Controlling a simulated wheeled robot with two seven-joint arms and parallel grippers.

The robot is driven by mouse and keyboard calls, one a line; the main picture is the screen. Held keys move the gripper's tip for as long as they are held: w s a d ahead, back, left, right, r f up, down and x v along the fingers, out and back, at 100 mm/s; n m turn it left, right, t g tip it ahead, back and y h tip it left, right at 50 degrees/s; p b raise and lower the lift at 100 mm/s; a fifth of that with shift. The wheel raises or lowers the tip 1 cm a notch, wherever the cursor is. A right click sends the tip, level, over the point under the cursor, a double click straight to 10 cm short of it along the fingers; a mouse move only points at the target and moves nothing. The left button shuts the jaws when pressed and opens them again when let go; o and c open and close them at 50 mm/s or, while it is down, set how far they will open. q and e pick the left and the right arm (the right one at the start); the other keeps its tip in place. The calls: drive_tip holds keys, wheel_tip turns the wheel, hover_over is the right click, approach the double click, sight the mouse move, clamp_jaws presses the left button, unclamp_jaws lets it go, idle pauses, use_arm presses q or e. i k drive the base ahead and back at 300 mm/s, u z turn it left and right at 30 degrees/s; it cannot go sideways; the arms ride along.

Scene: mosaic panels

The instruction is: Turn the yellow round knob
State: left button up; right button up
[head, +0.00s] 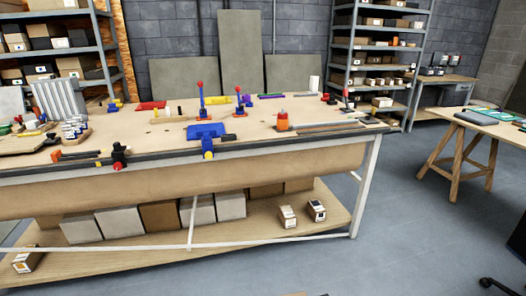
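A small round yellow knob (209,155) shows in the head view at the front edge of the workbench. It sits on the lower front of a blue device (206,131) that lies on the bench top at the edge. The knob faces toward me; its finer details are too small to tell. Neither of my grippers is in view, and nothing touches the knob.
The long wooden workbench (100,207) stands in front of me. A black clamp-like device with red parts (119,156) sits left of the knob, and an orange item (282,121) to the right. Grey floor (390,230) is open at the right, before a trestle table (478,131).

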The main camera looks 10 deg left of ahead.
sight(208, 156)
drive_tip(key=z, duration=0.35)
drive_tip(key=i, duration=1.55)
drive_tip(key=u, duration=0.55)
